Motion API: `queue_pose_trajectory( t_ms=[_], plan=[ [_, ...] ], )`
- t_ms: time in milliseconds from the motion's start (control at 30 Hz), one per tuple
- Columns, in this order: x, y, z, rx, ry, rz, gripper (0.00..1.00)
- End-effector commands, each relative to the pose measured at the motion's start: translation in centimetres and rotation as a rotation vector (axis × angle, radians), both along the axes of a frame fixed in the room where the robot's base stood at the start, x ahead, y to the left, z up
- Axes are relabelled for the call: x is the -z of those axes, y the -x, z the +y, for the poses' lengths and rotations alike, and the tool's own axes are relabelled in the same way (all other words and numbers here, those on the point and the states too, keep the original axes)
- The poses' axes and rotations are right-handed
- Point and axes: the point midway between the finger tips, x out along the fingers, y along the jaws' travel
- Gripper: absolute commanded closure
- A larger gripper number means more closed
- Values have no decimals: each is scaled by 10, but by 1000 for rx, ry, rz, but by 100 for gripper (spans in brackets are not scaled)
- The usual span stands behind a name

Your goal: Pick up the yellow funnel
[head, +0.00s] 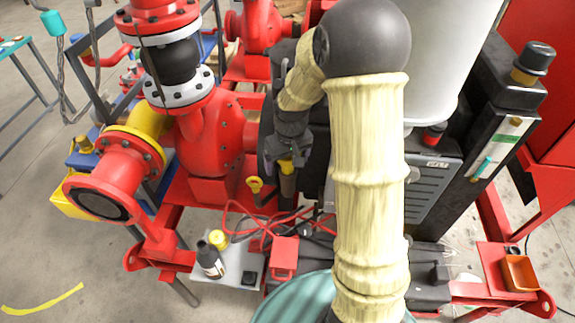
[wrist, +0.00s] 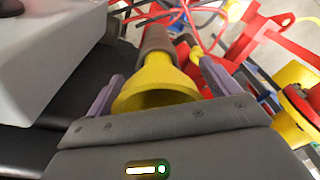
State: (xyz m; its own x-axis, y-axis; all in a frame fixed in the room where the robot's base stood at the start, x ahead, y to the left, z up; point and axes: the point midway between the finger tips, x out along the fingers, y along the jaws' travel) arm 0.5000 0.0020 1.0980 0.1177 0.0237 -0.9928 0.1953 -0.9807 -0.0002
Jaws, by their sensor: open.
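The yellow funnel (wrist: 158,80) shows in the wrist view with its wide mouth toward me. Its far end meets a brown-grey cylinder (wrist: 157,40). The two grey-purple fingers of my gripper (wrist: 163,87) stand apart, one on each side of the funnel. I cannot tell whether either finger touches it. In the head view my gripper (head: 287,158) points down beside the red pump, and a yellow piece (head: 288,168), seemingly the funnel, shows just below it. Most of the funnel is hidden there by my gripper.
A small yellow handle (head: 255,186) stands just left of my gripper. Red pump casing (head: 210,135) rises to the left. A grey ribbed housing (head: 430,185) is on the right.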

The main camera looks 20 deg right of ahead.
Motion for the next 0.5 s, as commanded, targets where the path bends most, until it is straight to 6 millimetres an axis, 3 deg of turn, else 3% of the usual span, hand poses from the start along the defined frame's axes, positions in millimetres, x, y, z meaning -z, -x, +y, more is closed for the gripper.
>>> queue_pose_trajectory(
  t_ms=[67, 333, 500],
  plan=[
    [0, 0, 0, 0, 0, 0, 12],
    [0, 0, 0, 0, 0, 0, 65],
    [0, 0, 0, 0, 0, 0, 65]
  ],
)
